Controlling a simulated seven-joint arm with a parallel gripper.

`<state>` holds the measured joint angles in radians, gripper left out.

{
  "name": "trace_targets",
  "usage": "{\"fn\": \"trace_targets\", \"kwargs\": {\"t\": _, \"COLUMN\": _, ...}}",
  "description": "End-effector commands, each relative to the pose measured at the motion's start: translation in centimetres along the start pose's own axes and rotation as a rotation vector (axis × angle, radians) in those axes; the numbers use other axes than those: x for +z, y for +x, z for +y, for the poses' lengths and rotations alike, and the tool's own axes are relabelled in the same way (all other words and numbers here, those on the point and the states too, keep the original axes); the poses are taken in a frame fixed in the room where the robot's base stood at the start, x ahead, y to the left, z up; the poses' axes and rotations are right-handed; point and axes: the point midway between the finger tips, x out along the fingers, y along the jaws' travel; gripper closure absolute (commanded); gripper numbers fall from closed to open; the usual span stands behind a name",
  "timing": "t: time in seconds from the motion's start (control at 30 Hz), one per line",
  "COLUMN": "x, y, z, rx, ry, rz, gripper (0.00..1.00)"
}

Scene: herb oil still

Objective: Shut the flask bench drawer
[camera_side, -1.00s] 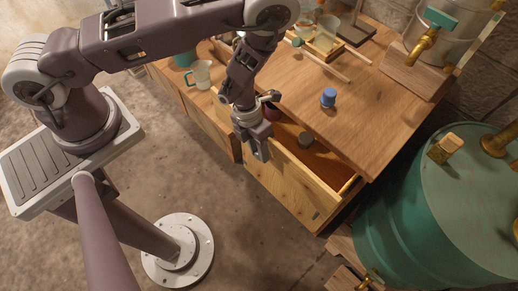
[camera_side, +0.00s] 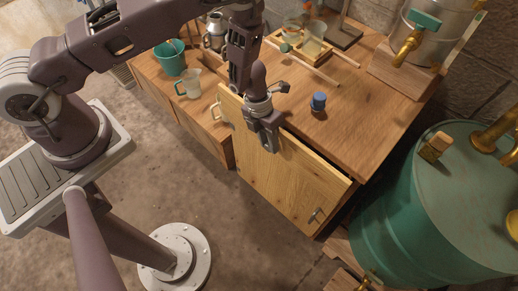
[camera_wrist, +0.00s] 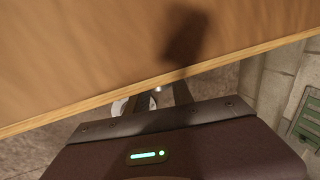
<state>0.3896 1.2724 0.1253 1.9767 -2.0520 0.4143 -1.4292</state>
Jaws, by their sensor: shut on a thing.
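The flask bench drawer (camera_side: 300,185) shows its pale wood front close to the edge of the bench top (camera_side: 375,130). My gripper (camera_side: 270,147) points down at the upper part of this front, shut on the drawer. The exact grip spot is hidden by the fingers. In the wrist view, a brown wood surface (camera_wrist: 100,50) with a pale edge fills the upper part, and my fingers reach under that edge, their tips hidden.
A clear jug (camera_side: 190,84) and a green bucket (camera_side: 170,58) stand to the left. A large green drum (camera_side: 430,210) stands close at the right. The floor in front is clear.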

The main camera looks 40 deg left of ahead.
Motion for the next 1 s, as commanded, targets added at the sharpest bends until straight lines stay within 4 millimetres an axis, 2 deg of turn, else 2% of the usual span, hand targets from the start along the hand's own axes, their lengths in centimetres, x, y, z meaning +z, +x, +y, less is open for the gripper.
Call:
{"fn": "trace_targets", "kwargs": {"t": 0.27, "x": 0.2, "y": 0.0, "z": -0.1, "rx": -0.001, "ry": 0.002, "rz": -0.002, "gripper": 1.00}}
{"fn": "trace_targets", "kwargs": {"t": 0.3, "x": 0.2, "y": 0.0, "z": -0.1, "rx": -0.001, "ry": 0.002, "rz": -0.002, "gripper": 0.70}}
{"fn": "trace_targets", "kwargs": {"t": 0.4, "x": 0.2, "y": 0.0, "z": -0.1, "rx": -0.001, "ry": 0.002, "rz": -0.002, "gripper": 0.50}}
{"fn": "trace_targets", "kwargs": {"t": 0.73, "x": 0.2, "y": -0.3, "z": 0.0, "rx": 0.000, "ry": 0.001, "rz": -0.002, "gripper": 0.50}}
{"fn": "trace_targets", "kwargs": {"t": 1.0, "x": 0.3, "y": -5.6, "z": -0.1, "rx": -0.002, "ry": 0.000, "rz": -0.005, "gripper": 0.50}}
